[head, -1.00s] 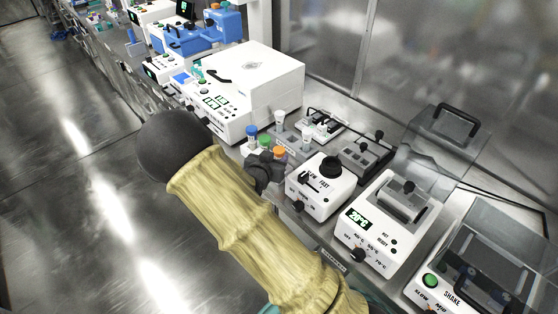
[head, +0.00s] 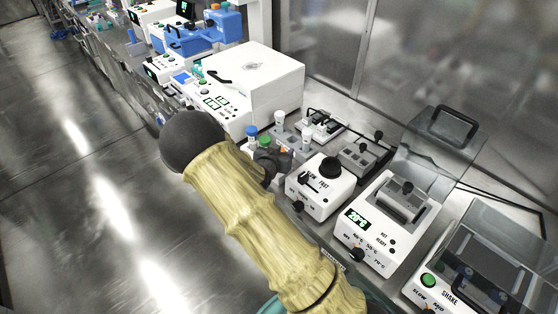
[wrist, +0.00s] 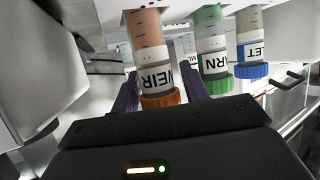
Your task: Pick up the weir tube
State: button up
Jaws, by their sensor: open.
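The weir tube (wrist: 150,52) has an orange cap and a white label reading WEIR. In the wrist view, which looks upside down, it stands in the rack between the two purple fingers of my gripper (wrist: 161,88). The fingers are open, one on each side near the cap, with a gap visible on the right; contact on the left is unclear.
A green-capped tube (wrist: 212,45) and a blue-capped tube (wrist: 250,45) stand close beside it. White-capped tubes (head: 279,118) are behind. A white centrifuge-like box (head: 265,85) stands to the left and a small white device with a black knob (head: 320,185) to the right.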

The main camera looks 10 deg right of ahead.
dwell(0.3)
jog(key=c, duration=0.8)
jog(key=shift+o, duration=0.2)
notch_tip(320, 180, up, 10)
dwell(0.4)
